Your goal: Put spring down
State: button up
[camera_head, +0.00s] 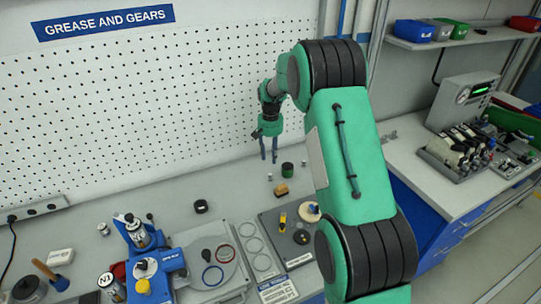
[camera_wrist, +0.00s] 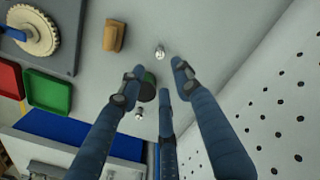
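My gripper (camera_head: 269,156) hangs above the back of the workbench, fingers pointing down. In the wrist view its blue fingers (camera_wrist: 157,80) are spread apart, and I see nothing held between them. Two small silvery pieces stand on the bench, one on the left (camera_head: 270,177) and one on the right (camera_head: 304,163). The wrist view also shows them, one beyond the fingertips (camera_wrist: 160,52) and one among the fingers (camera_wrist: 139,113). Either may be the spring; they are too small to tell. A green and black cylinder (camera_head: 287,170) stands between them, partly hidden by a finger in the wrist view.
A blue press (camera_head: 152,272) and a grey tray with rings (camera_head: 240,275) are at left. A pegboard wall (camera_head: 150,90) stands close behind my gripper.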

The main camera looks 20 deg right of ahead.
jog(key=s+a+r+n+t, duration=0.1)
jog(key=s+a+r, duration=0.4)
jog(key=s+r, duration=0.6)
jog(key=s+a+r+n+t, duration=0.1)
jog(key=s+a+r+t, duration=0.1)
jog(key=s+a+r, duration=0.7)
jog(key=s+a+r+n+t, duration=0.1)
jog(key=s+r, duration=0.2)
jog(key=s, duration=1.2)
jog(key=s+a+r+n+t, duration=0.1)
jog(key=s+a+r, duration=0.1)
jog(key=s, duration=1.2)
jog(key=shift+s+r+n+t, duration=0.3)
jog(key=shift+s+r, duration=0.1)
jog(key=shift+o, duration=0.5)
jog(key=shift+a, duration=0.1)
